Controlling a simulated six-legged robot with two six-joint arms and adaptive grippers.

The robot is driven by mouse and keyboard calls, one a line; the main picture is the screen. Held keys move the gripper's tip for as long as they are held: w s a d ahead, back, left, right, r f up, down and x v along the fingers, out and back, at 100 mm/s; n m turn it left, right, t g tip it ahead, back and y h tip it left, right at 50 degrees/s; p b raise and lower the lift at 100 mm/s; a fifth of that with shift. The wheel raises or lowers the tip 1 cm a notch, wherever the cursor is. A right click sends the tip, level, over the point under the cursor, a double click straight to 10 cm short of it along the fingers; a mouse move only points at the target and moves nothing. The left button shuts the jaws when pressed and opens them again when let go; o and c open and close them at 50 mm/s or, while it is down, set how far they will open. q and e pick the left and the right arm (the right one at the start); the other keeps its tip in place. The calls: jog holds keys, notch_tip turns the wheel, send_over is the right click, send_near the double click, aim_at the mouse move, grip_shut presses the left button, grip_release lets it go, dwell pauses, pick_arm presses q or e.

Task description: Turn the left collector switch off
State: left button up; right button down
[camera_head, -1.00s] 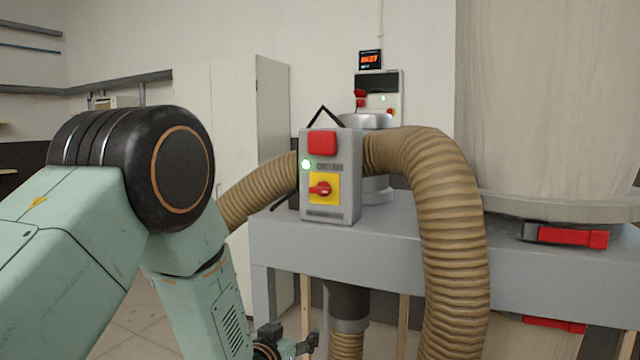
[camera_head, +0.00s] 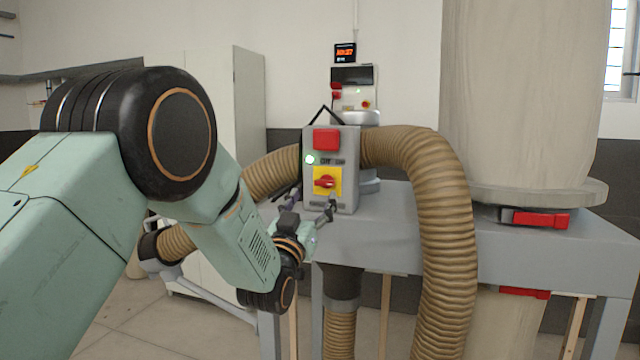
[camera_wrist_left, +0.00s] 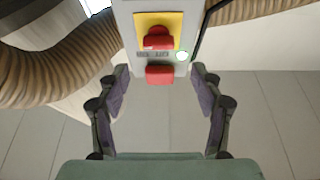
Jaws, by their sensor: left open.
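The collector switch is a grey box (camera_head: 344,165) on the collector's bench. It has a red block (camera_head: 326,139) on top, a lit green lamp (camera_head: 310,160), and a red rotary knob (camera_head: 326,182) on a yellow plate. My left gripper (camera_head: 314,205) is open and empty, just in front of and slightly below the knob. In the left wrist view the box appears upside down, with the knob (camera_wrist_left: 158,38) at the top and the red block (camera_wrist_left: 159,75) between the spread fingers. The fingers look apart from the knob. My right gripper is out of view.
A ribbed tan hose (camera_head: 445,230) arches right of the box, and another stretch (camera_head: 272,174) runs behind it on the left. The grey bench (camera_head: 540,255) carries a large filter bag (camera_head: 520,90) with a red latch (camera_head: 541,220). A second control box (camera_head: 352,76) stands behind.

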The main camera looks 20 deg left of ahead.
aim_at(323, 183)
pick_arm(q)
jog(key=x, duration=0.3)
jog(key=f+p+x, duration=0.1)
jog(key=x, duration=0.1)
jog(key=shift+w+d+r, duration=0.1)
jog(key=shift+w+d, duration=0.05)
jog(key=shift+w, duration=0.45)
jog(key=shift+w+r, duration=0.1)
jog(key=shift+w, duration=0.2)
jog(key=shift+w+a+r, duration=0.1)
jog(key=shift+a+r, duration=0.1)
jog(key=shift+a, duration=0.1)
jog(key=shift+d+r, duration=0.1)
jog(key=shift+r, duration=0.05)
jog(key=shift+d+r, duration=0.15)
jog(key=shift+d, duration=0.15)
jog(key=shift+w, duration=0.2)
jog(key=shift+a+f, duration=0.3)
jog(key=c, duration=0.3)
jog(key=shift+c, duration=0.8)
jog(key=shift+s+d+r, duration=0.15)
jog(key=shift+d+r, duration=0.05)
jog(key=c, duration=0.3)
jog(key=shift+a, duration=0.1)
jog(key=c, duration=0.4)
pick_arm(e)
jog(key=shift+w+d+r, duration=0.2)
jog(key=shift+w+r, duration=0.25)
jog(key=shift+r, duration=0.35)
